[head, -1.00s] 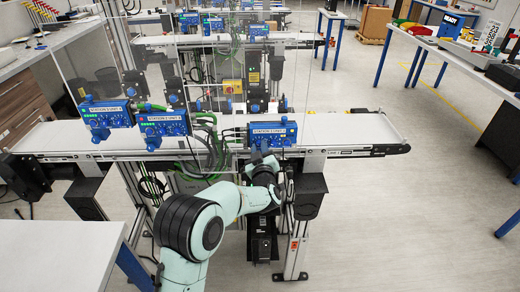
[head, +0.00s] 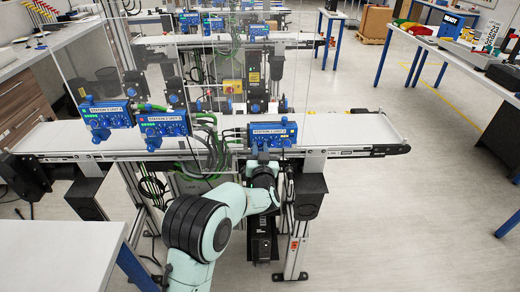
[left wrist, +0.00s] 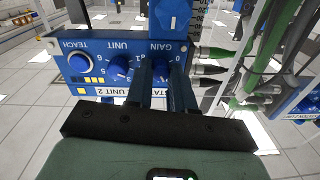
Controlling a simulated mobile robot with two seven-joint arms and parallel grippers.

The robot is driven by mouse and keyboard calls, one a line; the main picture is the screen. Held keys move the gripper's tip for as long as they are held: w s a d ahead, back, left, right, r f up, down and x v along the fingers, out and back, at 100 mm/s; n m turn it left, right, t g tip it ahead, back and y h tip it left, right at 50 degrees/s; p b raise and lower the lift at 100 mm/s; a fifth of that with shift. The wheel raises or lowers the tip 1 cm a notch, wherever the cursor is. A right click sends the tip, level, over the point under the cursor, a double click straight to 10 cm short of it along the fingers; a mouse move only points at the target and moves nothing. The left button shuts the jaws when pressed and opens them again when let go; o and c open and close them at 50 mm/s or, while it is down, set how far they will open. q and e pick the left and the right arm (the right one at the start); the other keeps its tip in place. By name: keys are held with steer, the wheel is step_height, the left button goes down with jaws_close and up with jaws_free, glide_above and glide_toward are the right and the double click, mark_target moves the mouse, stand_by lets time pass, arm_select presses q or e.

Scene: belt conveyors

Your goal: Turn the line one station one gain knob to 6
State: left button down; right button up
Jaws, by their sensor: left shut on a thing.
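A blue control unit (head: 272,133) is mounted at the front of the near conveyor, and my left gripper (head: 262,150) reaches it from below. In the left wrist view the unit's panel (left wrist: 95,73) shows upside down, with labels TEACH, UNIT and GAIN and part of a plate reading UNIT 2. My left gripper (left wrist: 163,85) has its two dark fingers around the gain knob (left wrist: 162,68), shut on it. The fingers hide much of the knob, so its pointer setting cannot be read. The unit knob (left wrist: 118,66) sits beside it. My right gripper is not in view.
Two similar blue units, one at the far left (head: 105,115) and one beside it (head: 163,125), stand on the conveyor (head: 345,130). Green cables (left wrist: 250,75) run close beside the gripper.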

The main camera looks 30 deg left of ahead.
arm_select(q)
steer(key=shift+m, duration=1.5)
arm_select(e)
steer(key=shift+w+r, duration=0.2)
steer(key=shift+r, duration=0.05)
arm_select(q)
steer(key=c, duration=1.3)
jaws_free()
steer(key=shift+o, duration=0.2)
steer(key=shift+s, duration=0.1)
steer(key=shift+s+d+f, duration=0.1)
steer(key=shift+s+d, duration=0.1)
steer(key=shift+s, duration=0.05)
steer(key=b+v, duration=0.2)
steer(key=v, duration=1)
steer(key=shift+s+b, duration=0.3)
steer(key=shift+s, duration=0.05)
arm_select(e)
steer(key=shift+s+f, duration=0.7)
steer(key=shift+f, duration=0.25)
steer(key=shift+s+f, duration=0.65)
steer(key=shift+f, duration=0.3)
